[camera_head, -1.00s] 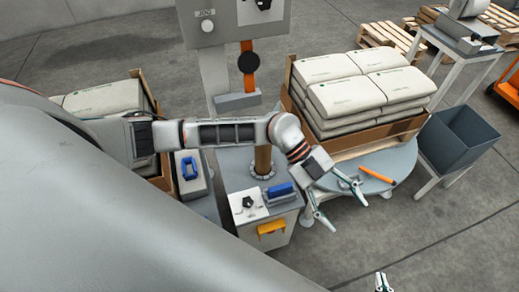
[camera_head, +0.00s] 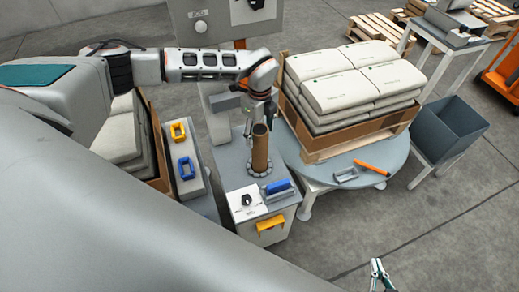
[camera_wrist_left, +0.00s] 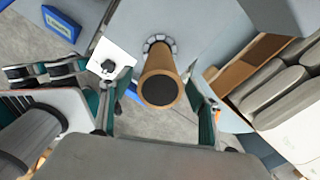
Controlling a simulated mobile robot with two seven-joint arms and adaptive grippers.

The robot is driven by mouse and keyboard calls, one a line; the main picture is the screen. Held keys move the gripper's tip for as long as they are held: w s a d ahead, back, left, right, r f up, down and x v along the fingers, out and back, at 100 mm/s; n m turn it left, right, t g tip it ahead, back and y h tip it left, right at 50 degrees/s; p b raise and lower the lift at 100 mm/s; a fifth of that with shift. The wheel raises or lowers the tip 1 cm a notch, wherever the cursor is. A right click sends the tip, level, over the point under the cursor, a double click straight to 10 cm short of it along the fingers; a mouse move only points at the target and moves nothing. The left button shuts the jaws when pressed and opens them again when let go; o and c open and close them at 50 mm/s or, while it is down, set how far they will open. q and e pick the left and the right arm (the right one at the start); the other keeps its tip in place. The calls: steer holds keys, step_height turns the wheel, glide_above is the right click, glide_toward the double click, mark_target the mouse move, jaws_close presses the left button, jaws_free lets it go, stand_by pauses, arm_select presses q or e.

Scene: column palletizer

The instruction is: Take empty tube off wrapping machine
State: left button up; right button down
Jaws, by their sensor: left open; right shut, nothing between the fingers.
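The empty tube (camera_head: 260,152) is a brown cardboard cylinder standing upright on the grey wrapping machine (camera_head: 233,165). In the left wrist view its dark open top end (camera_wrist_left: 159,90) faces the camera. My left gripper (camera_head: 258,118) is just above the tube, pointing down; the arm hides part of it. In the left wrist view my left gripper (camera_wrist_left: 160,80) is open, with one finger on each side of the tube and gaps visible. My right gripper (camera_head: 377,270) is shut and empty at the bottom edge, well away from the tube.
A control panel with a black knob (camera_head: 246,203) and a blue block (camera_head: 278,190) sit on the machine's front. A dark bin (camera_head: 447,130) stands further right.

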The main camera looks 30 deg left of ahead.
mark_target(260, 150)
arm_select(q)
steer(key=shift+f, duration=1.9)
steer(key=c, duration=1.6)
steer(key=shift+o, duration=0.2)
steer(key=shift+r, duration=0.1)
